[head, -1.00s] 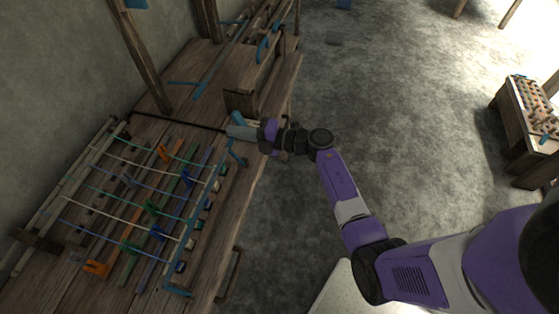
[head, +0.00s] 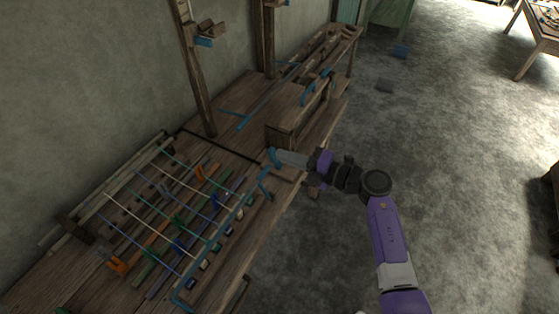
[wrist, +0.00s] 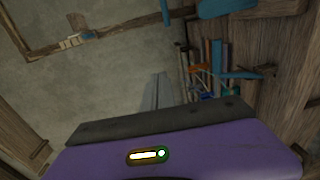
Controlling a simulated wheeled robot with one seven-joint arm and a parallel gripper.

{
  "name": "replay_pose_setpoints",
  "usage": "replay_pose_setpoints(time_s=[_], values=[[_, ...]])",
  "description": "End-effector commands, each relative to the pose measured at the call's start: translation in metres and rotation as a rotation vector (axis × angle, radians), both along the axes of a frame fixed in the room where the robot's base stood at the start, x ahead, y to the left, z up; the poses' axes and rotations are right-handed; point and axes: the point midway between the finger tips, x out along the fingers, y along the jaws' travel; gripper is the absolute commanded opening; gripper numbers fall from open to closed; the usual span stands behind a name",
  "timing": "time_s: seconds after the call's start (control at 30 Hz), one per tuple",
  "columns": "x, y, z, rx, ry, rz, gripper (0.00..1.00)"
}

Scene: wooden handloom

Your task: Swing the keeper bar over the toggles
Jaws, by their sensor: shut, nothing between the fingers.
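The blue keeper bar (head: 213,246) runs along the front side of the loom bed, with a bent blue end near my gripper. Several small toggles (head: 203,265) stand in a row beside it, at the front ends of the coloured slats. My gripper (head: 279,156) is shut and empty at the far end of the bar, its tips close to a small upright blue piece. I cannot tell whether they touch. In the wrist view my gripper (wrist: 157,92) shows as a grey wedge, with the coloured slats (wrist: 215,65) beyond it to the right.
Pale, green and blue cords (head: 150,218) cross above the slats. A wooden box (head: 290,132) stands on the bench just beyond my gripper. A wooden post (head: 197,80) rises behind. The grey floor (head: 450,150) right of the bench is open.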

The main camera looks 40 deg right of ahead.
Motion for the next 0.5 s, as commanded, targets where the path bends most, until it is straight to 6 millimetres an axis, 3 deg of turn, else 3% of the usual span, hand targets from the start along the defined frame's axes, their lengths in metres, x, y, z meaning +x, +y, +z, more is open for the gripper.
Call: replay_pose_setpoints(time_s=[0.2, 0.5], values=[[-0.015, -0.006, 0.025, -0.001, 0.000, -0.001, 0.00], [-0.020, -0.007, 0.031, 0.001, 0.001, 0.001, 0.00]])
